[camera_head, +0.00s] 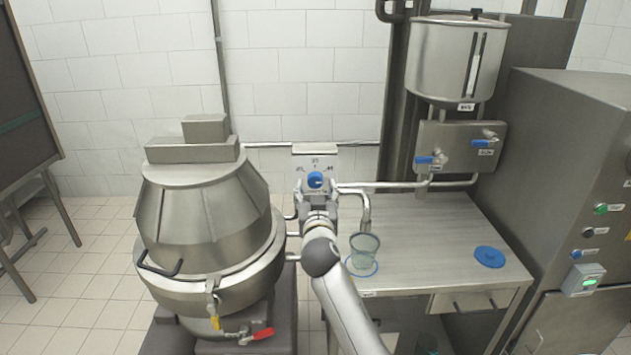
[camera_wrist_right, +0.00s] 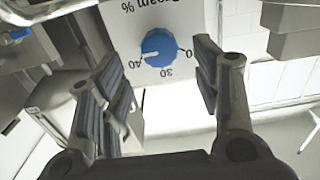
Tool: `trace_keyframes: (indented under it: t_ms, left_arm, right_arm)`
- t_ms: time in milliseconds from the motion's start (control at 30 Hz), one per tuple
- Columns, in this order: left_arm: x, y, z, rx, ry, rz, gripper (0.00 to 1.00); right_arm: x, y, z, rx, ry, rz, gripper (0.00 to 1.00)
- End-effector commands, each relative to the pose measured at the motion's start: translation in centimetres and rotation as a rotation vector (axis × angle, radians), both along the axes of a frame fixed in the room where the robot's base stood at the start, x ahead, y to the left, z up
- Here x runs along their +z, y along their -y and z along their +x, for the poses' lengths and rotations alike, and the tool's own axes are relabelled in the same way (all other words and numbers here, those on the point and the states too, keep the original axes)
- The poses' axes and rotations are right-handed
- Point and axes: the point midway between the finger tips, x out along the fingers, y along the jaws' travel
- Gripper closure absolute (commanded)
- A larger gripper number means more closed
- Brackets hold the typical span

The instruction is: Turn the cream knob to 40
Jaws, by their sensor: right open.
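The cream knob is a blue round dial (camera_head: 315,180) on a pale panel labelled "Cream %"; it also shows in the right wrist view (camera_wrist_right: 166,48). In that view, where the panel appears upside down, the knob's white mark is at its left side, toward the "40". "30" is below the knob and a partly hidden number is at right. My right gripper (camera_head: 317,197) is open in front of the panel. In the right wrist view its fingers (camera_wrist_right: 165,82) stand either side of the knob, with gaps between. My left gripper is not in view.
A large steel vat (camera_head: 205,215) stands left of the panel. At right, a steel table (camera_head: 430,235) holds a clear cup (camera_head: 364,250) near a curved spout and a blue disc (camera_head: 489,257). A tank (camera_head: 452,65) with blue-handled valves is above. Pipes run beside the panel.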

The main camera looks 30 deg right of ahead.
Motion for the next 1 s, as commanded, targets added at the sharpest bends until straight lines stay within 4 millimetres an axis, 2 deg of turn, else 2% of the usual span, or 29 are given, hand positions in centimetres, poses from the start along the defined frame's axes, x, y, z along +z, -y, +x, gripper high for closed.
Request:
trace_keyframes:
  t_ms: [100, 300, 700, 767, 1000]
  left_arm:
    - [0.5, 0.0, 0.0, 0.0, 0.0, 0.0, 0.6]
    - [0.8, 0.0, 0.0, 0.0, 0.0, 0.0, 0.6]
    - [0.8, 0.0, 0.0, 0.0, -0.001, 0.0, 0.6]
    - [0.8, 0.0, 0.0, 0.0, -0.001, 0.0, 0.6]
    - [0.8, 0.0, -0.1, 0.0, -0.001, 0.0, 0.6]
  right_arm:
    - [0.2, 1.0, 1.5, -0.001, -0.001, -0.002, 0.42]
    - [0.1, 1.9, 3.0, 0.0, -0.001, -0.002, 0.42]
    - [0.0, 2.2, 3.5, 0.001, 0.0, 0.0, 0.42]
    - [0.0, 2.2, 3.5, 0.0, -0.001, -0.001, 0.47]
    - [0.0, 2.2, 3.5, 0.0, -0.001, -0.001, 0.78]
